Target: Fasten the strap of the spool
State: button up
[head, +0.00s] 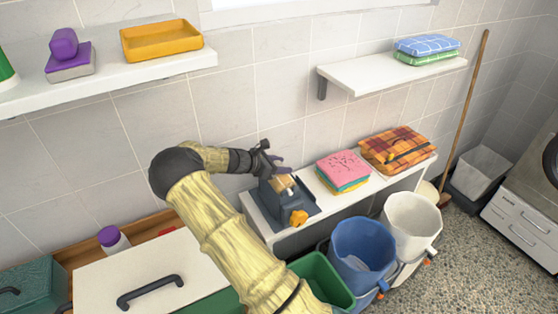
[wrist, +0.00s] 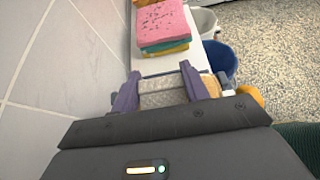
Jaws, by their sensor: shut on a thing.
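The spool (head: 268,205) is a dark blue-grey unit with a yellow knob (head: 299,217), standing on the white bench under the wall. A tan piece (head: 285,183) shows at its top, just below my gripper. My gripper (head: 276,163) is over the spool, pointing down at it. In the wrist view, the purple fingers of my gripper (wrist: 160,88) are shut on a pale woven band, which looks like the strap (wrist: 163,94). A tan part (wrist: 211,85) shows beside the right finger. The strap's end and any fastening point are hidden by the fingers and the gripper body.
Folded pink, green and yellow towels (head: 343,168) lie right of the spool, with orange checked towels (head: 396,148) beyond. A blue bucket (head: 362,250), a white bucket (head: 411,220) and a green bin (head: 322,275) stand in front. A wall shelf (head: 390,75) hangs above.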

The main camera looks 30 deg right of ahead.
jog(key=shift+f, duration=0.1)
dwell(0.3)
jog(key=o, duration=1)
jog(key=b+v, duration=0.3)
jog(key=v, duration=1.4)
jog(key=shift+r+b, duration=0.3)
jog(key=shift+b, duration=0.05)
